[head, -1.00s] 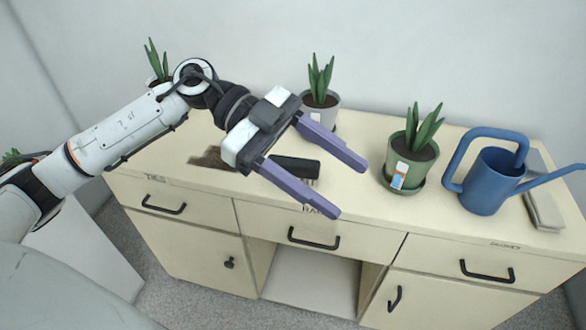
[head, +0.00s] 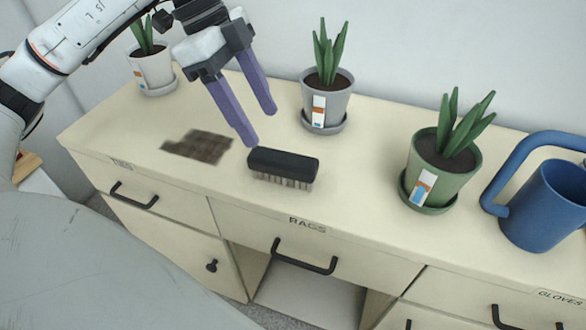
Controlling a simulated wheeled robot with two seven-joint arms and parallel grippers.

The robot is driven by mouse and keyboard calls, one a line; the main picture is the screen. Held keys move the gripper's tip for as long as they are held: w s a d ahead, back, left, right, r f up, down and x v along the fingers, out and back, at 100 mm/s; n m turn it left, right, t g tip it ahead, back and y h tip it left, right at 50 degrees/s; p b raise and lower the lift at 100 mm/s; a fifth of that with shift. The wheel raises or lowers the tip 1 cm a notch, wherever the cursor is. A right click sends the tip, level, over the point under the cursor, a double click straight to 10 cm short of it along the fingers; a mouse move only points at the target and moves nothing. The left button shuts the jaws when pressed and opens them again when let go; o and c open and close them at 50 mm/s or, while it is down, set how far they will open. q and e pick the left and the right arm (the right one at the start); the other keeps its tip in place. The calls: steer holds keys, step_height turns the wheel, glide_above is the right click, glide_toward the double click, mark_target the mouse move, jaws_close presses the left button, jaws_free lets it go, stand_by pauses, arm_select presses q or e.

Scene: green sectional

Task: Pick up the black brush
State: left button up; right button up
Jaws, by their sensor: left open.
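The black brush (head: 283,164) lies bristles down on the cream cabinet top, above the drawer labelled RAGS. Its pale bristles show along the front side. My left gripper (head: 261,128) is open, with its two purple fingers pointing down and to the right. The fingertips are just behind and to the left of the brush, and nothing is between them. The brush appears apart from the fingers. My right gripper is not in view.
A dark brown patch (head: 198,146) is left of the brush. A grey potted plant (head: 325,100) stands behind it, and a white potted plant (head: 151,70) at the back left. A green potted plant (head: 436,165) and a blue watering can (head: 548,205) stand on the right.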

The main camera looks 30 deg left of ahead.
mark_target(281, 156)
arm_select(q)
steer(key=shift+w+d+f, duration=0.1)
steer(key=shift+w+f, duration=0.05)
steer(key=shift+f, duration=0.4)
steer(key=shift+d+f, duration=0.15)
steer(key=shift+f, duration=0.2)
steer(key=x, duration=0.3)
steer(key=shift+d+f+b, duration=0.1)
steer(key=shift+f+b, duration=0.05)
steer(key=shift+b, duration=0.2)
steer(key=x, duration=0.5)
steer(key=shift+w+b, duration=0.3)
steer(key=shift+w+f, duration=0.1)
steer(key=shift+f, duration=0.15)
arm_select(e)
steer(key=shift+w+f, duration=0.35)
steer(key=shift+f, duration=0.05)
arm_select(q)
steer(key=shift+f, duration=0.25)
steer(key=shift+c, duration=0.3)
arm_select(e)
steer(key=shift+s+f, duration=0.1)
arm_select(q)
steer(key=c, duration=1.1)
